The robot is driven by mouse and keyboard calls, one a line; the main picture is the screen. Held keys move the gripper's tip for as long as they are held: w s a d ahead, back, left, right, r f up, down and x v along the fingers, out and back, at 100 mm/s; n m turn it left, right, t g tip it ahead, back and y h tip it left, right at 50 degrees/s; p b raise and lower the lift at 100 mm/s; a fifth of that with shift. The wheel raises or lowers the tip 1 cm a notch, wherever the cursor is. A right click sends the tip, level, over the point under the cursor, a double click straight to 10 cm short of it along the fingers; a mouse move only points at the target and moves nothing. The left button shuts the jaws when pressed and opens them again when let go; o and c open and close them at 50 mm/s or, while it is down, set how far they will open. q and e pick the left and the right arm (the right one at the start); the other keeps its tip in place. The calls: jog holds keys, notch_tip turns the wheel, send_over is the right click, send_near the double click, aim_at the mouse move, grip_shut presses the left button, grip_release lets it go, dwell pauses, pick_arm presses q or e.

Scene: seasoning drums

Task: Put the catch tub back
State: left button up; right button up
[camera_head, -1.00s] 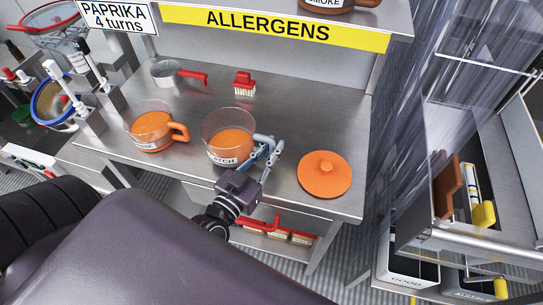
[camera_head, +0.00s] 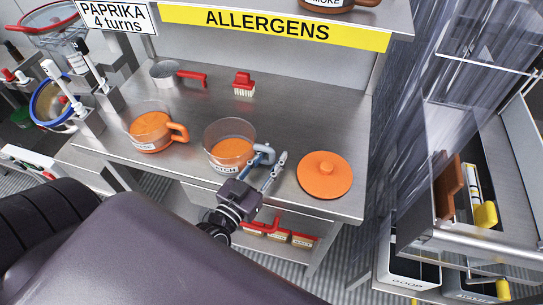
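The catch tub (camera_head: 229,154) is a clear round cup with orange powder inside, a CATCH label and a grey-blue handle. It stands upright on the steel bench (camera_head: 170,178), near the front middle. My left gripper (camera_head: 269,161) is at the handle on the tub's right side. Its two fingers are spread, one close beside the handle and the other apart to the right, so it looks open. Whether a finger touches the handle cannot be told. My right gripper is not in view.
A similar tub with an orange handle (camera_head: 151,132) stands to the left. An orange lid (camera_head: 325,174) lies to the right. Behind are a red-handled scoop (camera_head: 165,73) and a red brush (camera_head: 243,83).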

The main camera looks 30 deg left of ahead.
pick_arm(q)
jog(key=shift+r, duration=0.3)
jog(key=s+b, duration=0.2)
jog(key=s, duration=1)
jog(key=shift+a, duration=0.15)
jog(key=shift+f, duration=0.1)
